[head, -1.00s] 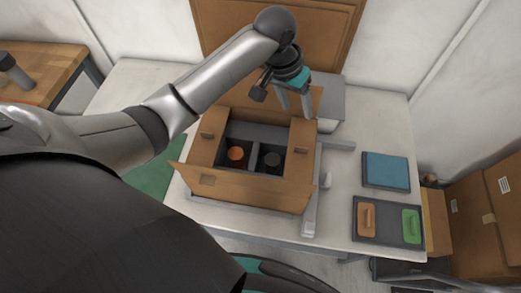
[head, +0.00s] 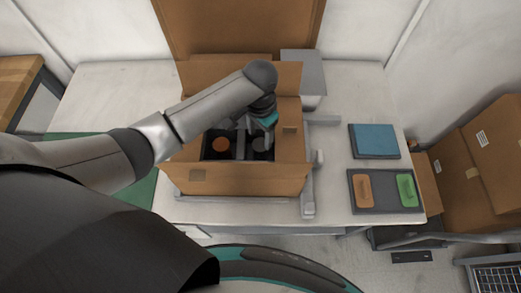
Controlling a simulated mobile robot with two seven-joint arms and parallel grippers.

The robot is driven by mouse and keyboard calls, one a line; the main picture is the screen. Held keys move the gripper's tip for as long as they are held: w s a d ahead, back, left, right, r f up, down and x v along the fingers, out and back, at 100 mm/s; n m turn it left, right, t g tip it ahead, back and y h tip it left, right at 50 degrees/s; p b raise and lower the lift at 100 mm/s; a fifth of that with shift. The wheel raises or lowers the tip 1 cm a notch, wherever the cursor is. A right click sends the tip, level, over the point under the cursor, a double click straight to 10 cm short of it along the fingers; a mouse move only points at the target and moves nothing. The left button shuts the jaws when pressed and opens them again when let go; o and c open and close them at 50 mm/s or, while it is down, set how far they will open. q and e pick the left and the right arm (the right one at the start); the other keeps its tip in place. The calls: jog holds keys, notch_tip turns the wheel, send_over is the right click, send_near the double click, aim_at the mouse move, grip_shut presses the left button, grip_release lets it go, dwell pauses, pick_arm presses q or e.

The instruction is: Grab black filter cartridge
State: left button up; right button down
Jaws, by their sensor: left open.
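An open cardboard box (head: 238,182) stands on the white table. Inside it, in a dark divided insert, the black filter cartridge (head: 261,145) shows its round top in the right compartment. An orange-topped cartridge (head: 221,145) is in the left compartment. My left gripper (head: 255,142) points down into the box, open, with its fingers at the black cartridge. Whether the fingers touch it or straddle it I cannot tell, as the wrist partly hides the spot. My right gripper is not in view.
The box's flaps are folded out, with the back flap (head: 290,78) raised behind my wrist. A grey frame (head: 309,190) stands right of the box. Further right are a blue pad (head: 374,141) and a tray (head: 385,207) with orange and green pieces.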

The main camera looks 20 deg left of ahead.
aim_at(261, 144)
pick_arm(q)
jog(key=f, duration=0.3)
jog(key=f+b, duration=0.1)
jog(key=f, duration=0.1)
jog(key=shift+w, duration=0.25)
grip_shut()
dwell(0.4)
